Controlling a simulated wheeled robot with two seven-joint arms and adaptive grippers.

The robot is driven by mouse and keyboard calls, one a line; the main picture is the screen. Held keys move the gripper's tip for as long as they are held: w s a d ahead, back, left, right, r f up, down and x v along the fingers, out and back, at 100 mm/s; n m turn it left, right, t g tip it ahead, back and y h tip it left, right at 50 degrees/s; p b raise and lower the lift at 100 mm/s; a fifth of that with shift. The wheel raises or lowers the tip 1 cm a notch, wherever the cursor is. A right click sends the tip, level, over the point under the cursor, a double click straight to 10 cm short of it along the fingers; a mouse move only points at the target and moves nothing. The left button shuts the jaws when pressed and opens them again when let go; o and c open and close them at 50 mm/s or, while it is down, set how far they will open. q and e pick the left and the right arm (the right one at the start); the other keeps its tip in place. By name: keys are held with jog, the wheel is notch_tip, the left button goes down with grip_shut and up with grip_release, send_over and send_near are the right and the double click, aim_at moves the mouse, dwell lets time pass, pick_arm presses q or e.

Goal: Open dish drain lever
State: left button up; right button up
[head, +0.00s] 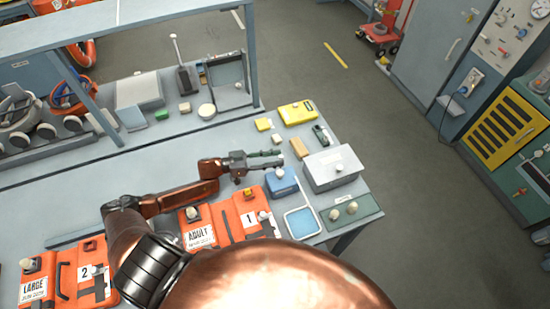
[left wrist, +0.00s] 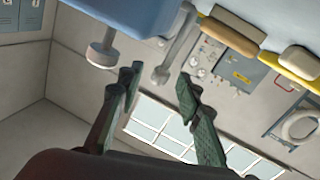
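A small blue block (head: 282,184) with a pale knob on its top sits on the bench, just behind a blue-lined shallow dish (head: 303,222). My left gripper (head: 281,158) reaches in from the left, just beyond the knob, its fingers open and pointing right. In the left wrist view a blue body (left wrist: 135,12) fills the top, with a white round knob (left wrist: 102,54) and a grey lever-like rod (left wrist: 176,52). The rod's end appears between the two open fingertips (left wrist: 160,80); I cannot tell whether they touch it. My right gripper is not in view.
A white box (head: 332,168) stands right of the blue block, with a green plate with knobs (head: 356,211) in front. A tan block (head: 299,147) and yellow case (head: 298,112) lie behind. A shelf frame (head: 95,30) stands left.

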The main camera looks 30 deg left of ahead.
pick_arm(q)
jog(key=shift+c, duration=0.5)
grip_shut()
